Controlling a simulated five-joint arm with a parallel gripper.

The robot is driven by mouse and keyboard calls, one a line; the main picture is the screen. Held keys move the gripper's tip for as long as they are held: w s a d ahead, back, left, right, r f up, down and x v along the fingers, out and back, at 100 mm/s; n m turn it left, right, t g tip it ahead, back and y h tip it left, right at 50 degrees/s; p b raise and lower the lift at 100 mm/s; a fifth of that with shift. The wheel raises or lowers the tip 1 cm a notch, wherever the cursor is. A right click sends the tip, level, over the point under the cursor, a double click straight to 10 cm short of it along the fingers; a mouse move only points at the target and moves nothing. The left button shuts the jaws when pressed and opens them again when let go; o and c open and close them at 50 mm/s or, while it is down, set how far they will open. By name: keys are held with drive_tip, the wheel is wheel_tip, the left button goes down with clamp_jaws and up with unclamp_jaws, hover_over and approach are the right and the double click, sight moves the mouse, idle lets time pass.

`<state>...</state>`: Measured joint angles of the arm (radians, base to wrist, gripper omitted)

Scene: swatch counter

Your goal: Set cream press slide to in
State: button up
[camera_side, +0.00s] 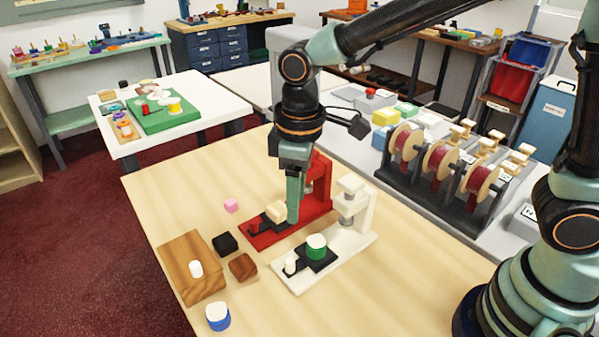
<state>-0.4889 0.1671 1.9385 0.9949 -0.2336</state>
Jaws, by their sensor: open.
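The cream press (352,212) stands on the wooden table, its long base running toward the lower left. Its black slide (321,266) lies on the base, out in front of the press head. A green cylinder with a pale top (316,248) sits on the slide. A small cream knob (290,266) stands at the slide's front end. My gripper (293,217) points down, open, above and behind the slide in the picture, between the cream press and the red press (319,180). It partly hides the red press. Nothing shows held in it.
The red press has a slide with a cream block (276,211). At left are a wooden block (186,258) with a white peg, a black block (225,243), a brown block (243,266), a pink cube (231,205) and a blue-white cylinder (217,317). Spools (440,160) stand at right.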

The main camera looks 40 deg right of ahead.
sight(290, 261)
drive_tip(key=shift+n, duration=0.4)
drive_tip(key=f, duration=0.4)
drive_tip(key=a+f, duration=0.1)
drive_tip(key=f, duration=0.8)
drive_tip(key=shift+s+a+f, duration=0.1)
drive_tip(key=shift+a+f, duration=0.25)
drive_tip(key=shift+a, duration=0.05)
clamp_jaws()
idle(0.5)
